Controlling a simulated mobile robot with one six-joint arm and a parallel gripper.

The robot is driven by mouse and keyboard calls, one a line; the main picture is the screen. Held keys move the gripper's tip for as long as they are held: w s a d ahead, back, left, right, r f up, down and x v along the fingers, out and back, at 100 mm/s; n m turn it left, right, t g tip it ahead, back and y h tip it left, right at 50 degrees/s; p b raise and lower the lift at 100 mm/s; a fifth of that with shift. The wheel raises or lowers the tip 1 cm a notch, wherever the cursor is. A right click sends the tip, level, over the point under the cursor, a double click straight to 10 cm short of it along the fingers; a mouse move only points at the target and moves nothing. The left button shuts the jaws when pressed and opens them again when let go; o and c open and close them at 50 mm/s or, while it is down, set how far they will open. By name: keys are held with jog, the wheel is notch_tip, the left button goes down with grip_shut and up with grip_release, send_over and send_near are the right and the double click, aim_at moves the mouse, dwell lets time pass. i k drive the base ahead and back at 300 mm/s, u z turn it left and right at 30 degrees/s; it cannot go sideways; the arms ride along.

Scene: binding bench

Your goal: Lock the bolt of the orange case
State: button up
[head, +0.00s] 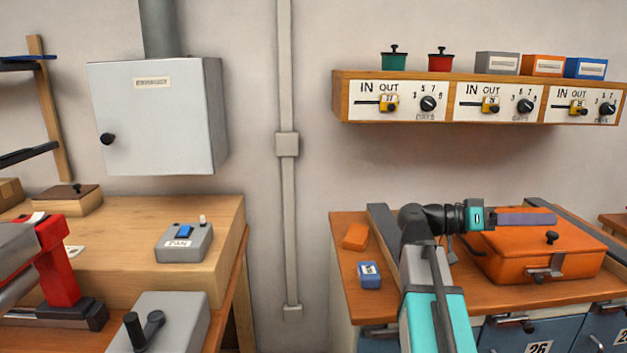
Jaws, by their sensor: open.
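The orange case (510,268) sits shut on the right bench, with a black knob on its lid. A grey metal bolt (546,272) is on its front face, below the knob. Its bolt position is too small to tell. My gripper (525,219) is at the end of my arm, pointing right above the back left part of the case lid. It is open, and nothing shows held in it. My arm hides part of the bench and the left side of the case.
An orange block (356,236) and a small blue box (370,275) lie on the bench left of my arm. A shelf (480,99) with sliders and dials hangs above. Drawers (535,337) with bolts are below the bench front. A grey wall cabinet (155,115) hangs left.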

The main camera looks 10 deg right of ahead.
aim_at(538, 273)
jog(key=k, duration=1)
